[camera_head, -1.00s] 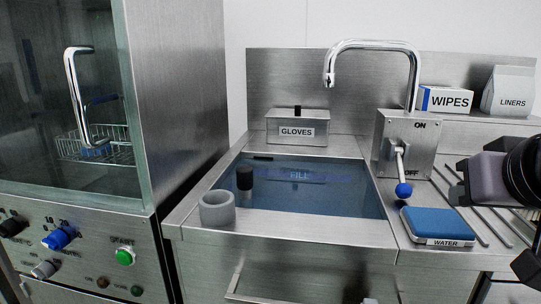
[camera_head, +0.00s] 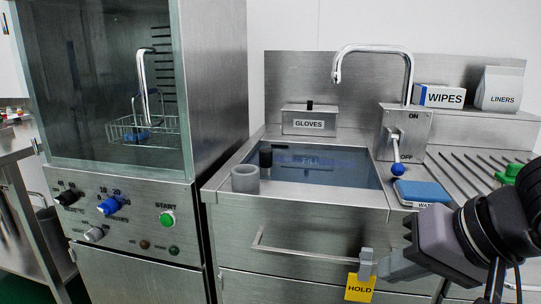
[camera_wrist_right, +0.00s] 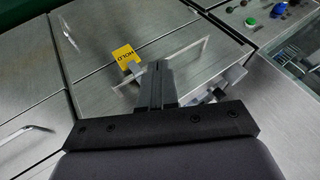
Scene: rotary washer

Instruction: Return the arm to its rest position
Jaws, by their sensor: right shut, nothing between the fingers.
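My right gripper (camera_head: 384,268) reaches in from the lower right of the head view, low in front of the sink cabinet. Its fingers are together and hold nothing. They also show together in the right wrist view (camera_wrist_right: 160,68). A yellow HOLD tag (camera_head: 360,288) hangs below a small grey piece (camera_head: 366,257) close to the fingertips; I cannot tell whether they touch. The tag also shows in the wrist view (camera_wrist_right: 125,57), left of the fingertips. My left gripper is not in view.
The sink basin (camera_head: 322,171) holds water, with a grey cup-shaped ring (camera_head: 245,179) on its front-left rim. A drawer handle (camera_head: 300,255) juts out close by. The blue-knobbed lever (camera_head: 397,160) and blue sponge-like pad (camera_head: 421,192) are right of the basin. The glass-doored washer (camera_head: 105,90) stands left.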

